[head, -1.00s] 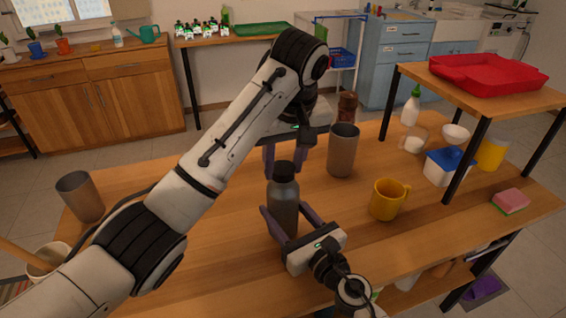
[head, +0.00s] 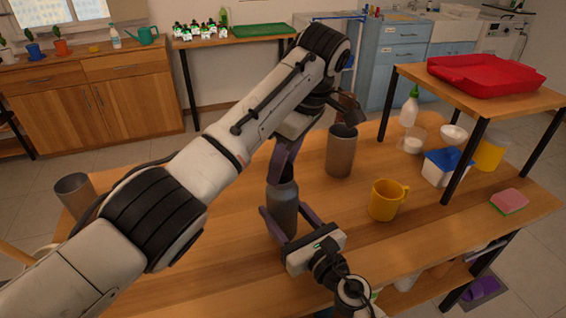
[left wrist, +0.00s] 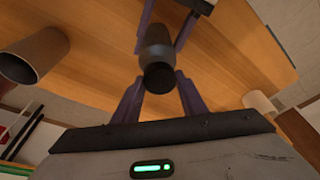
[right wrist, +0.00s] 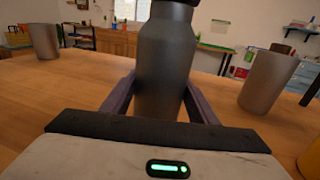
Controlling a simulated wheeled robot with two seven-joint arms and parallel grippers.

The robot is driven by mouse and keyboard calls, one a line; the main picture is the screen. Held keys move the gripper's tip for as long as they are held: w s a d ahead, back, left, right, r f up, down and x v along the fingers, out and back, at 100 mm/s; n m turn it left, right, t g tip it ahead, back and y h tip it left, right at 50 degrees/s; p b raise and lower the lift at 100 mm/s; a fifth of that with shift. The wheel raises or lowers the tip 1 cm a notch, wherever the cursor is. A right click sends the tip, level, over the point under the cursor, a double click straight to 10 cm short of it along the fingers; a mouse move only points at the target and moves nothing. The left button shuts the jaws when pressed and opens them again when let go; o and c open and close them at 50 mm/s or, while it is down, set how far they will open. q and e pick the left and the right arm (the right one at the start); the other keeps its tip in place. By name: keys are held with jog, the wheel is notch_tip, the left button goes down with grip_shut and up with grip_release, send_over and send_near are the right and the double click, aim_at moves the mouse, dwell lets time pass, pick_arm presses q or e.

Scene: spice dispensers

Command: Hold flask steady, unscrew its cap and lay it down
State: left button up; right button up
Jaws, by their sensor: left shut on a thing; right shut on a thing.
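A dark grey metal flask (head: 284,212) stands upright near the front of the wooden table; it also shows in the right wrist view (right wrist: 166,65). My right gripper (head: 281,214) is shut on its body from the front, one finger on each side. My left gripper (head: 282,177) is at the top of the flask from above and is shut on the black cap (left wrist: 158,77). The cap is on the flask's neck, mostly hidden by the fingers in the head view. From the frames I cannot tell whether it has turned.
A tall grey cup (head: 341,155) and a yellow mug (head: 385,201) stand right of the flask. Another grey cup (head: 75,188) is at the far left. A raised shelf with a red tray (head: 484,77) is at the right. Bare tabletop (head: 225,240) lies left of the flask.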

aim_at(286, 168)
pick_arm(q)
jog(key=shift+r, duration=1)
pick_arm(e)
jog(key=shift+s+a+f, duration=0.1)
pick_arm(q)
jog(key=shift+r, duration=1.9)
jog(key=shift+w+d+f+m, duration=0.15)
jog(key=shift+d+f+m, duration=0.1)
jog(key=shift+m, duration=0.35)
jog(key=s+d+f+m+h, duration=0.3)
jog(key=d+f+m, duration=0.35)
jog(key=m, duration=0.55)
jog(key=s+d+f+m+h, duration=0.3)
jog(key=d+f+m, duration=0.2)
jog(key=d+m, duration=0.5)
jog(key=shift+s+a+f+m, duration=0.1)
jog(key=shift+a+f+m, duration=0.3)
jog(key=shift+f, duration=1.35)
jog(key=shift+s+a+f+m, duration=0.1)
jog(key=shift+a+f+m, duration=0.3)
jog(key=shift+f, duration=1.35)
jog(key=shift+s+a+f+m, duration=0.15)
jog(key=shift+f+m, duration=0.45)
jog(key=shift+f, duration=1.15)
